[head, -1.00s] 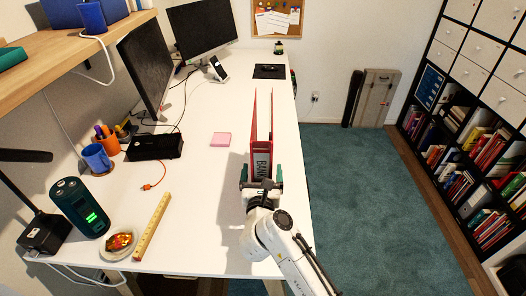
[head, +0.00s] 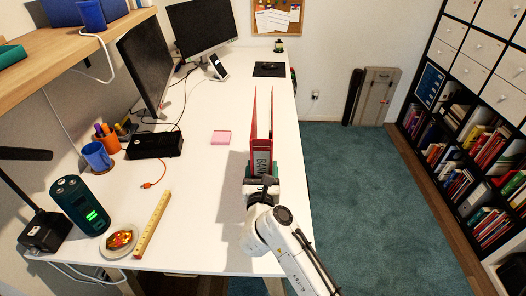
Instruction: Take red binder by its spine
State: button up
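The red binder (head: 254,130) stands upright near the right edge of the white desk, with its two covers spread apart. Its spine (head: 262,162) faces me and carries a pale label with dark lettering. My gripper (head: 262,181) is at the near side of the spine, one green-tipped finger to each side of it. The fingers look spread about as wide as the spine. I cannot tell whether they touch the binder.
The white desk (head: 195,190) is clear around the binder. A pink note pad (head: 221,138) lies to its left, and a ruler (head: 152,222) and a plate of food (head: 119,240) lie at the front left. Monitors, a blue mug (head: 97,156) and a black box (head: 155,145) stand farther left.

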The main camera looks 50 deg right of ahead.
grip_shut()
jog(key=shift+r, duration=0.2)
